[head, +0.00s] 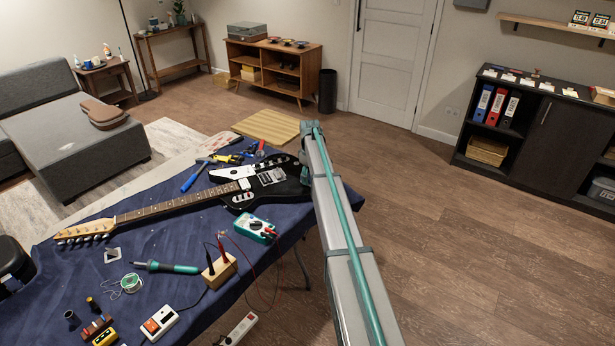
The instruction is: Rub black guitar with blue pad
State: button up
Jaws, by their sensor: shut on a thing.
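The black guitar (287,188) lies flat on the blue cloth of the workbench in the head view. It has a white pickguard, and its neck runs left to a pale headstock. My arm reaches up from the bottom and covers the right end of the guitar body. My gripper is not visible; the arm hides whatever is behind its far end. I see no blue pad. Whether anything touches the guitar's covered end cannot be told.
A teal multimeter (255,227) sits just in front of the guitar body. Several hand tools lie behind the neck. Open floor is to the right.

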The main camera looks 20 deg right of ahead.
jog(key=shift+d+r, duration=0.25)
jog(key=shift+d, duration=0.05)
jog(key=r+p, duration=0.1)
jog(key=r, duration=0.2)
jog(key=shift+a+r, duration=0.2)
jog(key=shift+r+p, duration=1.05)
jog(key=shift+r, duration=1.05)
jog(key=shift+d+f, duration=0.1)
